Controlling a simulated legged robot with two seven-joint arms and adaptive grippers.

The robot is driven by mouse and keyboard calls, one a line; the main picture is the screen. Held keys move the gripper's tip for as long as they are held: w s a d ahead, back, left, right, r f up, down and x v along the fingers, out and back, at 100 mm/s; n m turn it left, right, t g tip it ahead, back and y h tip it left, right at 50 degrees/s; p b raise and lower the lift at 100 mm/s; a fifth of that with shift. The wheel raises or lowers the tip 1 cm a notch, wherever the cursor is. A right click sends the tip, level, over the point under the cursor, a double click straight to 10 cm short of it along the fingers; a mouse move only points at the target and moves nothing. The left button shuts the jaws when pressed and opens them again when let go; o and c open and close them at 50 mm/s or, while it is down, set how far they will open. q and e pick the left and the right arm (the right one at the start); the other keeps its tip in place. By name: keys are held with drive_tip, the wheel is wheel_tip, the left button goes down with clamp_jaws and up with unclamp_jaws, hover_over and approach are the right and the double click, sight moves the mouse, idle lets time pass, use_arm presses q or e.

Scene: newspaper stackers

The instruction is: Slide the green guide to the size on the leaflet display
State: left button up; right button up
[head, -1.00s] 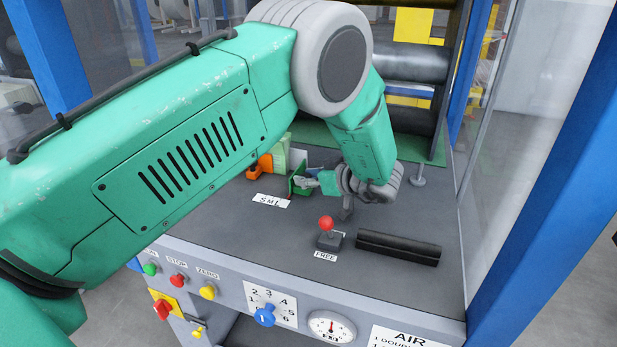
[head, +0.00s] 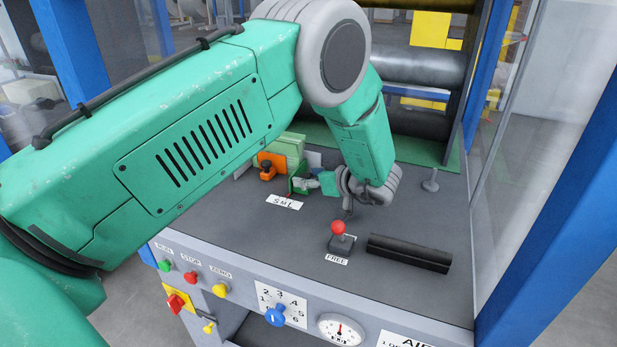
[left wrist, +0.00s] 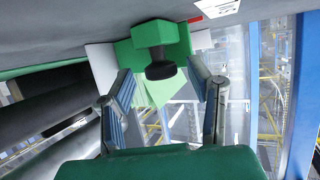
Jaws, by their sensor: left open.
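The green guide (head: 298,180) stands upright on the dark machine deck, by the right end of the S M L label (head: 284,202). In the left wrist view the guide (left wrist: 153,33) faces me, with its black knob (left wrist: 160,70) pointing at me. My left gripper (head: 317,183) is at the guide's right side. In the left wrist view its open fingers (left wrist: 163,92) stand on either side of the knob, with gaps visible. Light green sheets (head: 284,147) stand behind the guide. I cannot make out a leaflet display showing a size. My right gripper is not in view.
An orange block with a knob (head: 270,166) stands left of the guide. A red-topped lever (head: 339,229) marked FREE and a black bar (head: 409,252) are nearer the front. Buttons, a blue dial (head: 275,315) and a gauge line the front panel. Blue posts frame the machine.

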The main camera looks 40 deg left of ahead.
use_arm(q)
drive_tip(key=v, duration=1.1)
drive_tip(key=shift+w+d+r, duration=0.1)
drive_tip(key=shift+d, duration=0.15)
